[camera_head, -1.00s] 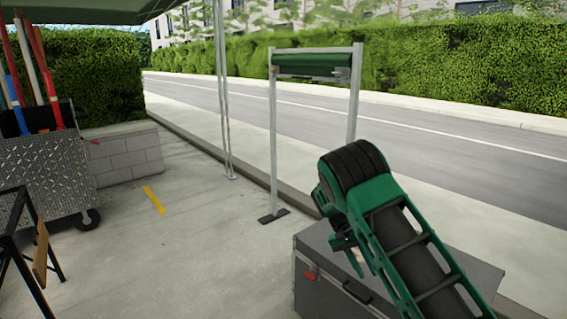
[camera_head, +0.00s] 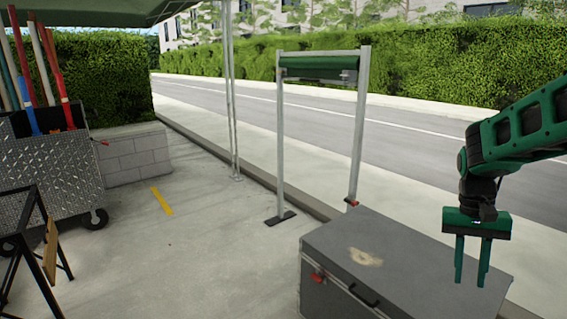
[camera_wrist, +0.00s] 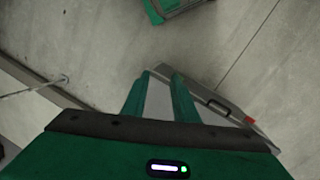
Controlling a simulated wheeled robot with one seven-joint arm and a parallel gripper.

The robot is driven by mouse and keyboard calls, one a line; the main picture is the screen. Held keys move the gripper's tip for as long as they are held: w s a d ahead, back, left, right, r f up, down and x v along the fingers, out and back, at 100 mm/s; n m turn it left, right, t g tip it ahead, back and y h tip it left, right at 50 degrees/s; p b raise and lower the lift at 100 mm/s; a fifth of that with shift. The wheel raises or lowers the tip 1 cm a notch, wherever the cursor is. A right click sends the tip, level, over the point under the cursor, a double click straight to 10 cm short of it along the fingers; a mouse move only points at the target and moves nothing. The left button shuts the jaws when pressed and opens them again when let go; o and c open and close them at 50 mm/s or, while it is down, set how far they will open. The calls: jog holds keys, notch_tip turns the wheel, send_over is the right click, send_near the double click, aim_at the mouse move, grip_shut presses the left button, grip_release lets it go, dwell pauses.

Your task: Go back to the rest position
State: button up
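My green gripper (camera_head: 471,284) hangs at the right of the head view with its fingers pointing down. Its two fingers are apart with nothing between them. In the head view it overlaps the right part of a grey case's lid, and it appears to be above that lid. In the wrist view the two fingers (camera_wrist: 162,73) also show apart and empty, with part of the case seen beyond them.
The grey case (camera_head: 330,238) has a pale worn patch on its lid and a red latch. A metal frame with a green roll (camera_head: 318,67) stands behind it. A diamond-plate cart (camera_head: 45,165) and black stand (camera_head: 35,222) are at left. The concrete between is clear.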

jog(key=s+a+r+t+y, duration=0.1)
jog(key=s+a+t, duration=0.1)
jog(key=s, duration=1.8)
jog(key=shift+r, duration=0.2)
